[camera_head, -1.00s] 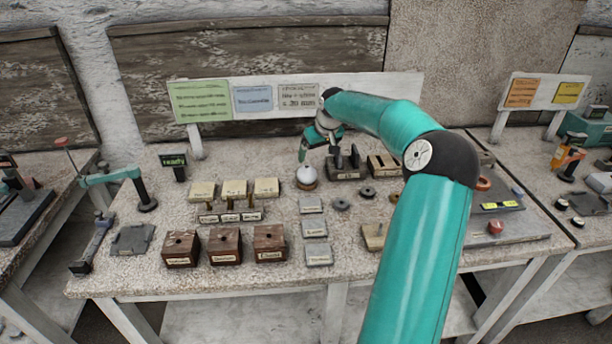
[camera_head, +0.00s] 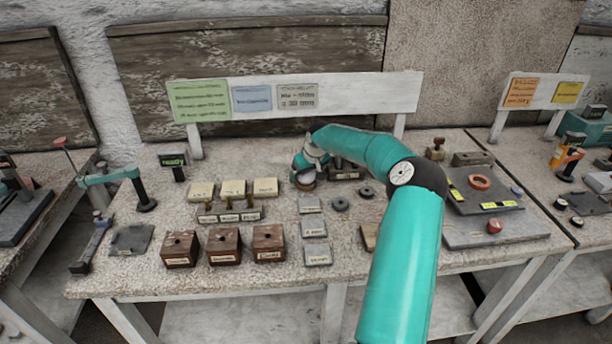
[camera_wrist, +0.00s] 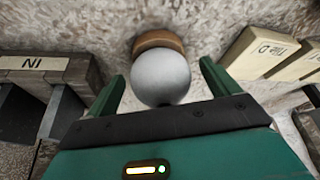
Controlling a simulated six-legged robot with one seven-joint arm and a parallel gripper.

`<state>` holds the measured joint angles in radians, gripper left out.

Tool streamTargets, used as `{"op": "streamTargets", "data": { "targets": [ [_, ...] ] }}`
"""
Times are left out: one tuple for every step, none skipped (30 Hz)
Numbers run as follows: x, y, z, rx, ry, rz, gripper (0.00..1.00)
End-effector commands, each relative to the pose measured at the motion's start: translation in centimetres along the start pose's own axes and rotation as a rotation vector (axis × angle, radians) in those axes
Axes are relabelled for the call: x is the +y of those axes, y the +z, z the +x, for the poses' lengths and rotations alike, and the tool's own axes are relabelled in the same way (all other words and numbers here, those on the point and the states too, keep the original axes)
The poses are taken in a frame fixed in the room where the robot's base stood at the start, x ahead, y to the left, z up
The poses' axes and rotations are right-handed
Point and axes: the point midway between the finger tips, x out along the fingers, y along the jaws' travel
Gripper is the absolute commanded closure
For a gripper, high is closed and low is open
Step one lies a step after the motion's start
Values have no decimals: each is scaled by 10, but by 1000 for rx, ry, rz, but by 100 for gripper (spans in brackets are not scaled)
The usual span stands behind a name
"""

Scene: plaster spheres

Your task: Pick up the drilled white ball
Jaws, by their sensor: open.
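The white ball (camera_wrist: 160,77) rests on a round wooden stand (camera_wrist: 158,40) in the wrist view. No drilled hole shows on the side of the ball I see. My gripper (camera_wrist: 163,82) is open, with one green finger on each side of the ball and visible gaps between. In the head view my gripper (camera_head: 305,172) is at the ball's place near the back of the table, and it hides most of the ball. The stand (camera_head: 305,186) shows just under it.
Labelled cream blocks (camera_head: 233,188) stand to the left of the stand. A dark grey block (camera_head: 345,172) stands close on its right. Grey labelled plates (camera_head: 314,229) and brown boxes (camera_head: 225,246) lie nearer the front. A signboard (camera_head: 300,97) rises behind.

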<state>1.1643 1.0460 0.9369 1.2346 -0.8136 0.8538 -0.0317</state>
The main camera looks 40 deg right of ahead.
Motion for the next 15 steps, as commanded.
{"op": "streamTargets", "data": {
  "targets": [
    [0, 0, 0, 1, 0, 0, 12],
    [0, 0, 0, 1, 1, 0, 12],
    [0, 0, 0, 1, 1, 0, 12],
    [0, 0, 0, 0, 0, 0, 12],
    [0, 0, 0, 0, 0, 0, 12],
    [0, 0, 0, 0, 0, 0, 20],
    [0, 0, 0, 0, 0, 0, 26],
    [0, 0, 0, 0, 0, 0, 32],
    [0, 0, 0, 0, 0, 0, 40],
    [0, 0, 0, 0, 0, -1, 46],
    [0, 0, 0, 0, 0, 0, 52],
    [0, 0, 0, 0, 0, 0, 60],
    [0, 0, 0, 0, 0, 0, 65],
    [0, 0, -1, 1, 0, -1, 65],
    [0, 0, -1, 1, 0, -1, 65]
  ]
}}
